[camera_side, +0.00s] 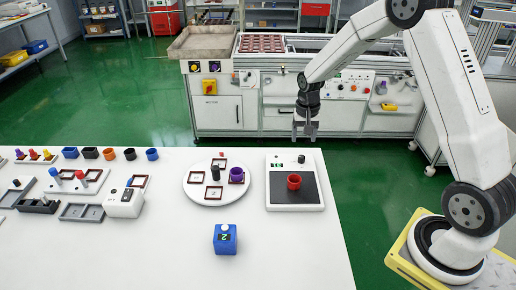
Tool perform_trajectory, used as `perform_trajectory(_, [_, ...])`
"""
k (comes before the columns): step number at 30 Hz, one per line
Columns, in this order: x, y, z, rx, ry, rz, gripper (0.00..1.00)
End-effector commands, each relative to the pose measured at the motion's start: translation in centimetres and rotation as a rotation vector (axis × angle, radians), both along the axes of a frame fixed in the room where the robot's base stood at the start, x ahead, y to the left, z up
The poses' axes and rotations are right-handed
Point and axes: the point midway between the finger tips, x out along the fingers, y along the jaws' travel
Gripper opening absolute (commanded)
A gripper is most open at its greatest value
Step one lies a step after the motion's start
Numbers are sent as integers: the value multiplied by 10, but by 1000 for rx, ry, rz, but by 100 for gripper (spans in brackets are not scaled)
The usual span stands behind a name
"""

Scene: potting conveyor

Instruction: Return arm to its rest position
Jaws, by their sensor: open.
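My gripper (305,128) hangs from my white arm at the upper right of centre. It points down, open and empty, just beyond the far right edge of the white table (285,255). It overlaps the conveyor cabinet behind it in the picture. No object is between its fingers. A red pot (294,182) stands on the dark plate of a white square device (295,204) on the table, below and in front of my gripper in the picture.
A round white plate (211,196) holds square frames, a purple pot (236,175) and a black cylinder (215,173). A blue box (225,239) stands in front. Several small pots and trays fill the table's left. The front middle is clear. The conveyor cabinet (222,117) stands behind.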

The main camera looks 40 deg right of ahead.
Motion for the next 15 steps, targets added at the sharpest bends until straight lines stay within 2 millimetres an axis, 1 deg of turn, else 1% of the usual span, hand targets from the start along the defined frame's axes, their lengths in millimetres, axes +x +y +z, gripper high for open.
perform_trajectory(5, [-12, 22, 12, -9, -24, 87, 70])
perform_trajectory(8, [-24, 40, 21, -17, -46, 164, 70])
perform_trajectory(11, [-40, 60, 29, -25, -70, 254, 70])
perform_trajectory(15, [-67, 87, 40, -41, -106, 386, 70])
